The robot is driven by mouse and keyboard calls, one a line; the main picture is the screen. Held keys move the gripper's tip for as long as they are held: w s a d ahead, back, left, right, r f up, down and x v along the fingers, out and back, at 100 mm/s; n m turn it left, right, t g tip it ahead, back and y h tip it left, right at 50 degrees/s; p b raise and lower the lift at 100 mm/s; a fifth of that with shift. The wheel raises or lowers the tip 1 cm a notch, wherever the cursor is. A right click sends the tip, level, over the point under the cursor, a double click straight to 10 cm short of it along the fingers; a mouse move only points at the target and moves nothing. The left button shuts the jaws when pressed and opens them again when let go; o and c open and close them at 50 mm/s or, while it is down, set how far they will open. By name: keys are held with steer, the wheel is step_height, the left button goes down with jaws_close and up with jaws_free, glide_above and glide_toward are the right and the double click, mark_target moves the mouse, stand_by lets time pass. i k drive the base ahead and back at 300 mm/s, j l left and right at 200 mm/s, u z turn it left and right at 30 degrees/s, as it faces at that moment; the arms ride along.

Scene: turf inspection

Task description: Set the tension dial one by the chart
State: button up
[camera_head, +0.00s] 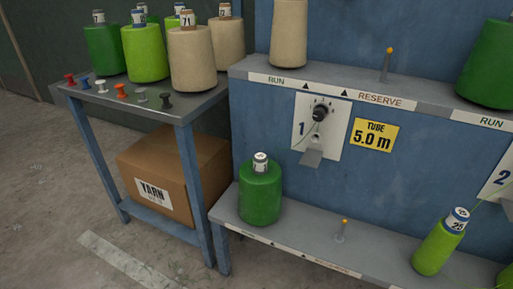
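The tension dial one is a small black knob (319,114) on a white plate (303,142) marked "1", fixed to the blue machine front (270,125). Fine marks surround the knob, but they are too small to read. A pale green thread runs by the knob, and a small grey metal tab (311,157) sticks out below it. I cannot make out a tension chart. My gripper is not in view.
Cones stand on the upper shelf (345,84) and lower shelf (290,219); a green cone (260,192) is below the dial, left. A tilted green cone (439,242) is at right. The side table (140,97) holds several cones and small coloured pegs, above a yarn box (180,165).

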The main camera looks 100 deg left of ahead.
mark_target(318, 114)
steer(key=k+j+u, duration=0.1)
steer(key=u, duration=2.8)
steer(key=i, duration=0.05)
